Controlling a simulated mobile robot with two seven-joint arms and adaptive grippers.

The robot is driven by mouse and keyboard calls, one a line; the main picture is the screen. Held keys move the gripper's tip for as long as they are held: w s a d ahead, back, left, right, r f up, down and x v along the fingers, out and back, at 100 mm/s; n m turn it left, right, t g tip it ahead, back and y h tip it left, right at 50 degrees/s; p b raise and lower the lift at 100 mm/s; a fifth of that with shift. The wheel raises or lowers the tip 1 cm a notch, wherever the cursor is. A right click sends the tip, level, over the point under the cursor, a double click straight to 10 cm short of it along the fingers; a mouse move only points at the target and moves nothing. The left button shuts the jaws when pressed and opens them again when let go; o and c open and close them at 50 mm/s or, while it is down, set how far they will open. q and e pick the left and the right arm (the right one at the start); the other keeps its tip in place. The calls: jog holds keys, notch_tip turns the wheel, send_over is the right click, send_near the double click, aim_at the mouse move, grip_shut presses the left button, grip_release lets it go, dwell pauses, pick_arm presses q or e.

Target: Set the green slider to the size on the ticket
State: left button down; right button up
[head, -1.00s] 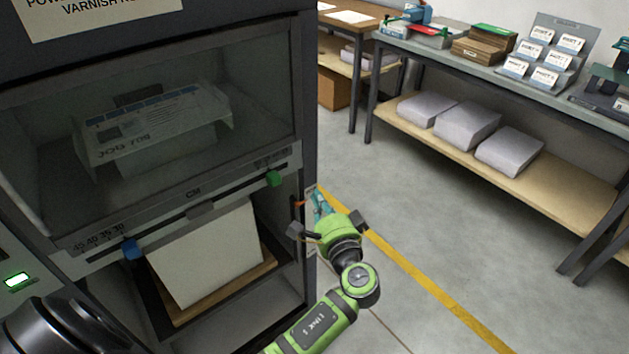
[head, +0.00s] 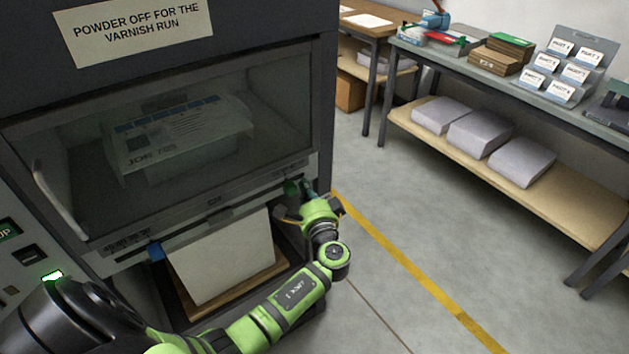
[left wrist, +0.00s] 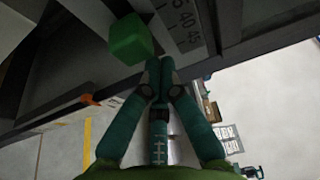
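The green slider (head: 291,187) is a small block at the right end of the rail on the machine's front. In the left wrist view it shows as a green cube (left wrist: 130,38) beside a printed number scale (left wrist: 183,22). My left gripper (head: 306,190) is just right of the slider. Its teal fingertips (left wrist: 160,75) are together with nothing seen between them, close below the slider; contact cannot be told. A printed sheet (head: 180,138) lettered "JOB" lies behind the dark window; its small print, including any size, is unreadable. My right gripper is not in view.
A blue slider (head: 155,251) sits at the left of the same front. A paper stack (head: 222,255) lies below the rail. A workbench (head: 540,98) with boxes and cards stands at the right. The floor (head: 430,220) between is clear.

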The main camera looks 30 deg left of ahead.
aim_at(293, 190)
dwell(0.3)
pick_arm(q)
jog(key=s, duration=0.1)
jog(key=s+a, duration=0.1)
jog(key=s, duration=0.1)
jog(key=shift+a+p, duration=0.1)
jog(key=shift+p, duration=0.2)
jog(key=shift+f, duration=0.1)
jog(key=shift+w+a, duration=0.1)
